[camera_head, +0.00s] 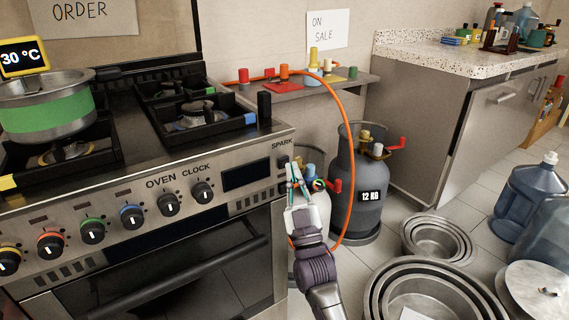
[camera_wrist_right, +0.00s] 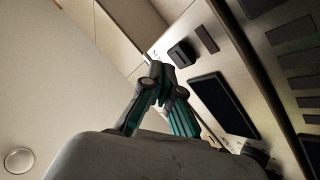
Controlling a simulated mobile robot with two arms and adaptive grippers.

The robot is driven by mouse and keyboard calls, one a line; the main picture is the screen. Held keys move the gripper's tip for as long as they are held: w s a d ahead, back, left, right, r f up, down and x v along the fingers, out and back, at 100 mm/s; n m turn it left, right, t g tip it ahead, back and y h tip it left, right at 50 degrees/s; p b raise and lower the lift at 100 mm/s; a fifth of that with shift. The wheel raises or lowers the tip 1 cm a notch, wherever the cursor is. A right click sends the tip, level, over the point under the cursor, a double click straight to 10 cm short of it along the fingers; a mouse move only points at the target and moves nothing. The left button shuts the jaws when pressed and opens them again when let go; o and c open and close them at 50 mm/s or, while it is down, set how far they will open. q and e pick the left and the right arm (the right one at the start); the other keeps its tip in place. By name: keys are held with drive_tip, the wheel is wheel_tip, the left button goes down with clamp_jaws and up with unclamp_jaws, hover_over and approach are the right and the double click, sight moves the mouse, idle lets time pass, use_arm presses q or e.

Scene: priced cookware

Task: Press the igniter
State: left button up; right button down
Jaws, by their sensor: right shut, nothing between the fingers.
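The igniter (camera_head: 283,163) is a small dark button under the word SPARK at the right end of the stove's front panel (camera_head: 232,202). In the right wrist view the igniter (camera_wrist_right: 182,53) is a raised black block above and right of the fingertips. My right gripper (camera_head: 292,166) is shut and empty, its tips just right of the igniter in the head view. In the right wrist view the gripper (camera_wrist_right: 160,75) shows its fingertips together, near the panel. I cannot tell whether they touch the igniter. My left gripper is not in view.
A pot (camera_head: 44,108) with a green band stands on the left burner. Gas cylinders (camera_head: 358,195) and an orange hose (camera_head: 349,200) are right of the stove, close to my right gripper. Metal pans (camera_head: 432,268) and water jugs (camera_head: 529,202) stand on the floor at right.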

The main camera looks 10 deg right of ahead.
idle(0.8)
drive_tip(key=shift+w+a, duration=0.15)
drive_tip(key=shift+w, duration=0.2)
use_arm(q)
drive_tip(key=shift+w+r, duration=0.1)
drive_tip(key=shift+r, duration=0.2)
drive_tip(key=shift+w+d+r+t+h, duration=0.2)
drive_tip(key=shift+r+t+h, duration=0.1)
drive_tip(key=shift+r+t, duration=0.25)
use_arm(e)
drive_tip(key=shift+w+a, duration=0.15)
drive_tip(key=shift+w, duration=0.2)
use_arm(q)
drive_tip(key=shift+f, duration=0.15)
use_arm(e)
drive_tip(key=shift+s, duration=0.25)
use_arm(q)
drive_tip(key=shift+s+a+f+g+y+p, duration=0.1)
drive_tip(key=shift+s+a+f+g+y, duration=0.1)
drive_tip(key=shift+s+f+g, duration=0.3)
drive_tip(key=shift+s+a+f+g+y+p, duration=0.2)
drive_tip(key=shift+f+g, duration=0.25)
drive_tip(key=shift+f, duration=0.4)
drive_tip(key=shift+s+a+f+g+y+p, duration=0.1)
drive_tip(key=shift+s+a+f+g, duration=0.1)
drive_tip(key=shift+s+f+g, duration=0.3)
use_arm(e)
drive_tip(key=shift+s+d, duration=0.25)
drive_tip(key=shift+s, duration=0.25)
